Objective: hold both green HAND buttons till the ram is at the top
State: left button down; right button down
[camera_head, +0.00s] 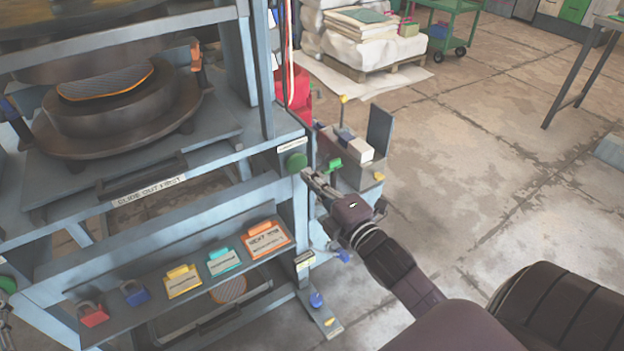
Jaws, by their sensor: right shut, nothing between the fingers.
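A round green button (296,161) sits on the right front post of the blue-grey press (262,133), under a small label. My right gripper (308,174) is shut and empty, its fingertips at the button's lower right edge. I cannot tell whether they touch or press it. Another green button (7,284) shows partly at the left picture edge. Inside the press, a dark round stack (110,108) holds a ribbed disc with an orange edge. The ram's height cannot be judged, as the press top is cut off.
A sloped shelf (208,284) below carries red and blue padlocks and yellow, teal and orange tags. Beside the right post stand a box-like fixture (345,150) and an upright dark plate (380,131). A pallet (372,72) with sacks stands behind. The floor at right is largely clear.

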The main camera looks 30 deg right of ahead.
aim_at(297, 164)
jog(key=shift+w, duration=1.4)
jog(key=shift+s, duration=0.2)
pick_arm(q)
jog(key=shift+w, duration=0.15)
pick_arm(e)
jog(key=shift+w, duration=0.1)
